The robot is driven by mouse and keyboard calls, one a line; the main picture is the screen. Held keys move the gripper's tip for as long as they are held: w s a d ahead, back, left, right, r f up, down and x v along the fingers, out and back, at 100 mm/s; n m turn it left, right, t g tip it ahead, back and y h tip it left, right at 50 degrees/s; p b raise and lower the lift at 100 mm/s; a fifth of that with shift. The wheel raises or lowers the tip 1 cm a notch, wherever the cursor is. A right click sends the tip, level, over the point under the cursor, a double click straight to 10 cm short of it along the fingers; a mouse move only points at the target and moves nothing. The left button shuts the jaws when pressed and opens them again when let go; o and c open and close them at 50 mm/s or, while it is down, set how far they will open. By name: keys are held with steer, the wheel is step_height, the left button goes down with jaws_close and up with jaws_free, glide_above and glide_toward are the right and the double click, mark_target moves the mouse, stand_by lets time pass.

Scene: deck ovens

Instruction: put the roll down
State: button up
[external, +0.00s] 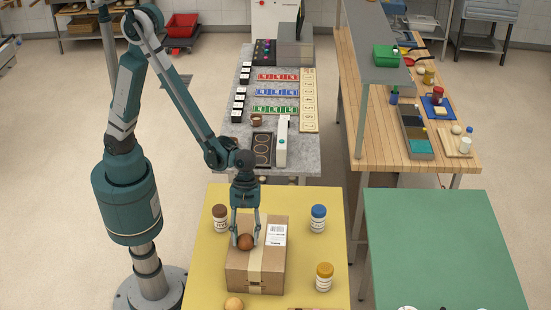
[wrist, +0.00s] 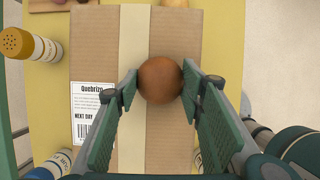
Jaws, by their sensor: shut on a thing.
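The roll (external: 245,242) is round and brown. It also shows in the wrist view (wrist: 160,79), between the two fingertips. My gripper (external: 246,238) points down and is shut on the roll, with a fingertip against each side. The roll is over the top of a taped cardboard box (external: 240,278), near the pale tape strip. I cannot tell whether the roll touches the box top. The box stands on the yellow table (external: 203,280).
Jars with brown (external: 220,217), blue (external: 318,218) and yellow (external: 324,277) lids stand around the box. A lighter round roll (external: 234,303) lies at the table's front. A grey counter (external: 300,168) is behind.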

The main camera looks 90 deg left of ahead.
steer(key=shift+f, duration=0.1)
steer(key=o, duration=0.9)
steer(key=shift+c, duration=0.2)
steer(key=shift+r, duration=0.2)
steer(key=v, duration=1.1)
steer(key=shift+a+r, duration=0.25)
steer(key=shift+r, duration=0.1)
